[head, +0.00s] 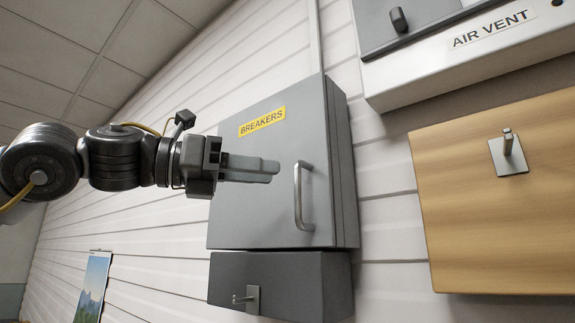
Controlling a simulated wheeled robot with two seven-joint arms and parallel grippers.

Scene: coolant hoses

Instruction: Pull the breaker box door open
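The grey breaker box (343,165) is mounted on the white slatted wall, in the middle of the head view. Its door (250,215) carries a yellow BREAKERS label (262,121) and looks shut. A vertical bar handle (299,198) is near the door's right edge. My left gripper (274,172) comes in from the left in front of the door, its fingertips pointing right, a little left of the handle's upper part. It does not hold the handle. Its fingers overlap from this side, so their opening is unclear. My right gripper is not in view.
A darker grey box (290,285) with a small lever is directly below. At right are the AIR VENT housing (450,55) and a wooden panel (500,220) with a metal peg. A picture (92,287) hangs at lower left.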

